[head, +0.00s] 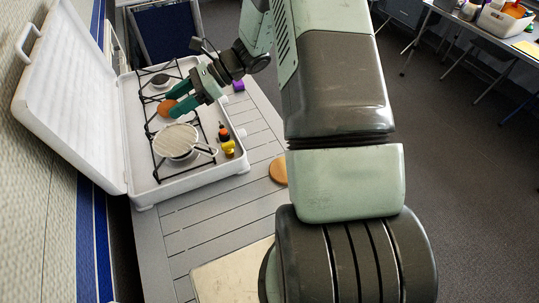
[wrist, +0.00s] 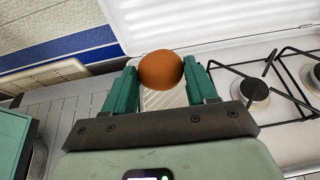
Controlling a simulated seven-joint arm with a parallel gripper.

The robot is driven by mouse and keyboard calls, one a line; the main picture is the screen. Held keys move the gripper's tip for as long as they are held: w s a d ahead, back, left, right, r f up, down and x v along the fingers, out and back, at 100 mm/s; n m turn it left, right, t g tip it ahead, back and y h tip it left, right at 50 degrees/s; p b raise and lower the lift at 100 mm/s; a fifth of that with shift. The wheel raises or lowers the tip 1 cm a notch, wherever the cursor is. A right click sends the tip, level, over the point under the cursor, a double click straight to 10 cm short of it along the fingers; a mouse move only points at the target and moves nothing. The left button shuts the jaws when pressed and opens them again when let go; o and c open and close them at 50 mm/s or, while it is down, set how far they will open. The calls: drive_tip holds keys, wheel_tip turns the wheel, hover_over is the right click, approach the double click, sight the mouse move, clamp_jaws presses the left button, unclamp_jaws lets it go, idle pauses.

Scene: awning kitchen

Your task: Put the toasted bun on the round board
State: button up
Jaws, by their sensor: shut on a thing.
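The toasted bun (head: 167,108) is round and orange-brown. My gripper (head: 174,101) is shut on it, above the white camping stove in the head view. In the wrist view the bun (wrist: 161,68) sits between the two green fingers, one on each side. The round board (head: 278,170) is a small wooden disc on the grey slatted table, right of the stove's near end. My arm hides its right part.
The stove (head: 150,198) has its lid (head: 70,95) raised at left. A round mesh toaster (head: 176,141) lies on the near burner. Small yellow and dark objects (head: 227,146) stand at the stove's right edge. Bare slats (head: 215,222) surround the board's left side.

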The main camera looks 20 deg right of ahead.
drive_tip(key=s+d+f+m+t+h, duration=0.2)
drive_tip(key=s+d+f+m+t, duration=0.3)
drive_tip(key=s+d, duration=0.55)
drive_tip(key=s+d+f+m+t+h, duration=0.2)
drive_tip(key=s+d+f+m+t, duration=0.4)
drive_tip(key=d, duration=0.7)
drive_tip(key=f, duration=0.1)
drive_tip(key=s+f+n+g, duration=0.1)
drive_tip(key=f, duration=0.1)
drive_tip(key=shift+s+d+n+h, duration=0.1)
drive_tip(key=shift+n+h, duration=0.2)
drive_tip(key=shift+f, duration=2.55)
drive_tip(key=shift+f, duration=0.15)
drive_tip(key=o, duration=1)
